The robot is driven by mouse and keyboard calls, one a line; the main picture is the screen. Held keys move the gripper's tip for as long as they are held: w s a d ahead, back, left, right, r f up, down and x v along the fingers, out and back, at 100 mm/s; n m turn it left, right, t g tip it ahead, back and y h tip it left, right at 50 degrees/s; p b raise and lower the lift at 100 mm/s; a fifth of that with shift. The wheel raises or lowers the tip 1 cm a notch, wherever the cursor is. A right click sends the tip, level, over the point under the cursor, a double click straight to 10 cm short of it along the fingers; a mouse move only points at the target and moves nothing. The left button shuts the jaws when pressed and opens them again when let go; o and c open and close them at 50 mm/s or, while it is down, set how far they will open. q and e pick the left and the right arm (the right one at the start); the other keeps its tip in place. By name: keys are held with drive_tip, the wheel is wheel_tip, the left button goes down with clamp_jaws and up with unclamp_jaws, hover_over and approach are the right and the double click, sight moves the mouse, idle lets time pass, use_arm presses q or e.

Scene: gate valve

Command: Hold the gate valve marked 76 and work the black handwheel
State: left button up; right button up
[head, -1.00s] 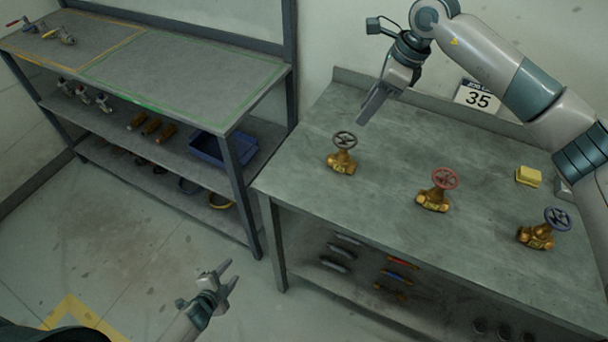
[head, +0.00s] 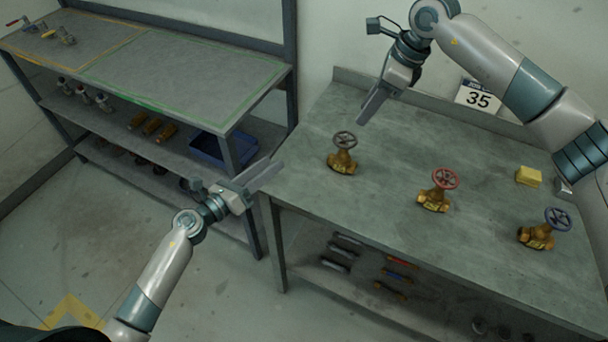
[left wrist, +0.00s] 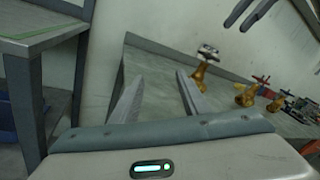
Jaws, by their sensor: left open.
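A brass gate valve (head: 342,162) with a dark grey-black handwheel (head: 345,139) stands on the right-hand table, near its left end; its marking is too small to read. It also shows in the left wrist view (left wrist: 200,78), beyond and right of my fingers. My left gripper (head: 272,168) is open and empty at the table's left edge, apart from the valve; its spread fingers show in the left wrist view (left wrist: 155,82). My right gripper (head: 369,107) hangs above the table behind the valve, touching nothing. Its two fingers look apart in the left wrist view (left wrist: 246,14).
Valves with a red handwheel (head: 445,178) and a blue handwheel (head: 557,219) stand further right. A shelved bench (head: 190,75) stands left. The table's front middle is clear.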

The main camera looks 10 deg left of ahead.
sight(354, 142)
use_arm(q)
drive_tip(key=s+d+m, duration=0.1)
drive_tip(key=d+m, duration=0.1)
drive_tip(key=d, duration=0.1)
drive_tip(key=s+d+r+m+h, duration=0.1)
drive_tip(key=d+m, duration=0.2)
drive_tip(key=d, duration=0.1)
drive_tip(key=d+r+m+g, duration=0.1)
drive_tip(key=d+m, duration=0.1)
drive_tip(key=d, duration=0.1)
drive_tip(key=shift+s+d+r, duration=0.2)
drive_tip(key=shift+s+d, duration=0.05)
drive_tip(key=shift+s, duration=0.15)
drive_tip(key=shift+w+d, duration=0.1)
drive_tip(key=x, duration=1.7)
drive_tip(key=shift+d, duration=0.15)
